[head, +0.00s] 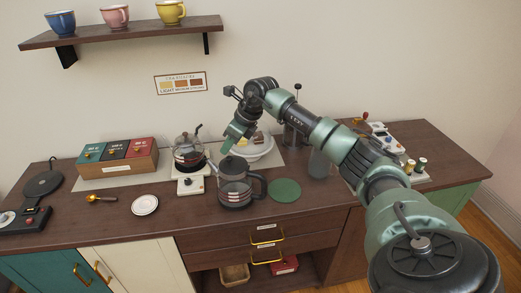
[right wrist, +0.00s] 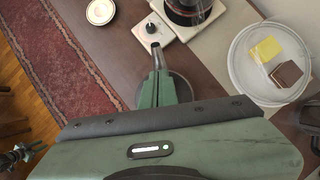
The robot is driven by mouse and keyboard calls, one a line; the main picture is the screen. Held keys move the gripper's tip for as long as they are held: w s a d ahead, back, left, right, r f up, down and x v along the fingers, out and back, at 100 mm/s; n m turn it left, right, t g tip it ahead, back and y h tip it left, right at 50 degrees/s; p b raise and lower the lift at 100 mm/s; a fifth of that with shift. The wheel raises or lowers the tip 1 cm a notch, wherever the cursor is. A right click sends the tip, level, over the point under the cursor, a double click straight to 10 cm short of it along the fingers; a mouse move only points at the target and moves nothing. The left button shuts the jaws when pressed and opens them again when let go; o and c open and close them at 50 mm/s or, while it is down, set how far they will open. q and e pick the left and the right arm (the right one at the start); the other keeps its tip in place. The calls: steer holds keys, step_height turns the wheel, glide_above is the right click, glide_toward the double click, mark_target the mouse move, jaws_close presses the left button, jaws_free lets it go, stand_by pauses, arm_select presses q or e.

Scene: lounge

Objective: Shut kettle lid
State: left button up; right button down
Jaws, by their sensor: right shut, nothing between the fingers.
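The glass kettle (head: 236,190) with a black side handle stands upright near the front edge of the counter. Its dark round lid is at the top, partly hidden by my right gripper (head: 228,149), and I cannot tell whether it is fully seated. In the right wrist view a dark disc, apparently the lid (right wrist: 181,88), lies beneath my right gripper (right wrist: 156,50). That gripper is shut and empty, pointing down just above or at the lid; contact is unclear. A dark jointed part at the lower left of the wrist view may be my left gripper (right wrist: 22,155).
A clear-domed plate (head: 262,150) stands behind. A green round mat (head: 286,189) lies to the right. A small white dish (head: 145,205) and tea boxes (head: 117,152) are further left.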

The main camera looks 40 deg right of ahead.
steer(key=shift+w+a+f, duration=0.2)
steer(key=shift+w+f, duration=0.1)
steer(key=shift+f, duration=0.1)
steer(key=shift+w+f, duration=0.1)
stand_by(0.5)
